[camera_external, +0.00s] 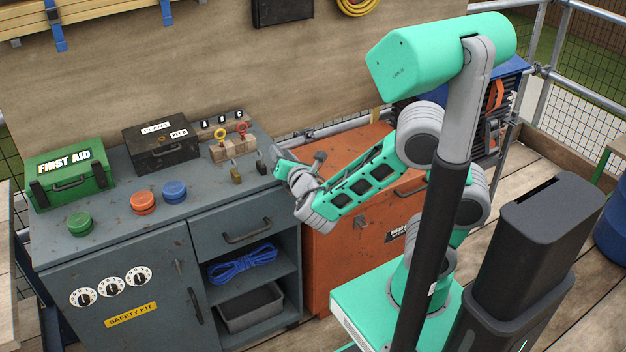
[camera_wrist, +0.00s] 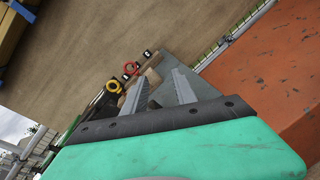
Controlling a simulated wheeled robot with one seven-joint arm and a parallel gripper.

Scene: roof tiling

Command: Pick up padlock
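A small brass padlock (camera_external: 236,175) stands on the grey cabinet top, in front of the wooden key block (camera_external: 232,150). No padlock can be made out clearly in the wrist view.
A black box (camera_external: 162,147), a green first aid box (camera_external: 69,175) and green, red and blue round buttons (camera_external: 143,202) stand on the cabinet (camera_external: 115,243). An orange chest (camera_external: 330,240) stands right of the cabinet.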

